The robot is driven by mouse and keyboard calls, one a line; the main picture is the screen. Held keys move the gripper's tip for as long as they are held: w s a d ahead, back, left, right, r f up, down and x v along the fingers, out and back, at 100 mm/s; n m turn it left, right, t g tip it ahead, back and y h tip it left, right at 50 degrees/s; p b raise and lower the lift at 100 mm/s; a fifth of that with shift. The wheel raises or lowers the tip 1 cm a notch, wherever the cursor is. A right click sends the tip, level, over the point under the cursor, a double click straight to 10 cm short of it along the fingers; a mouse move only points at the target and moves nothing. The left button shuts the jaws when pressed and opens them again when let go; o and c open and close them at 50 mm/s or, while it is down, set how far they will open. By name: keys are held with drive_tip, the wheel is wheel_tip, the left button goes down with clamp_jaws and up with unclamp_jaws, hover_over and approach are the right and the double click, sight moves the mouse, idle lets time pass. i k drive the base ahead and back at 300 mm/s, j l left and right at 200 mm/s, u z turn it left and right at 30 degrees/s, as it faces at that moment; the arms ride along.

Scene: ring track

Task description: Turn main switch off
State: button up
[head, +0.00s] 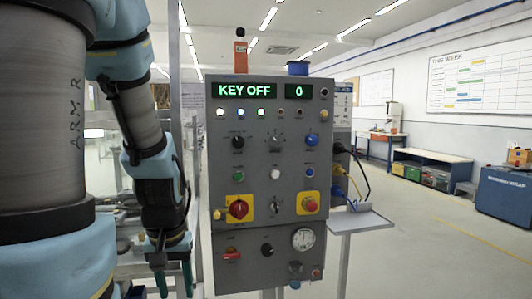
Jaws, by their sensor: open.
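A grey control panel (222,140) stands upright in the middle of the head view. Its green displays read "KEY OFF" (245,91) and "0" (298,91). A red rotary switch (238,209) on a yellow plate sits at the panel's lower left and looks like the main switch; its label is too small to read. A smaller red-handled switch (232,254) is below it. My gripper (174,279) hangs fingers down, left of the panel and below the rotary switch's height. Its green-tipped fingers are apart and empty, and it touches no switch.
A red button (310,206) on a yellow plate is at the panel's lower right, with a gauge (303,239) below. Cables (352,165) leave the panel's right side above a small shelf (362,221). Metal framing stands behind my arm. Open floor (440,240) lies right.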

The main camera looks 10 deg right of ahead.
sight(238, 208)
drive_tip(key=k+l+u, duration=0.1)
drive_tip(key=u, duration=0.35)
drive_tip(key=k+u, duration=0.15)
drive_tip(key=u, duration=0.3)
drive_tip(key=k+u, duration=0.1)
drive_tip(key=u, duration=0.3)
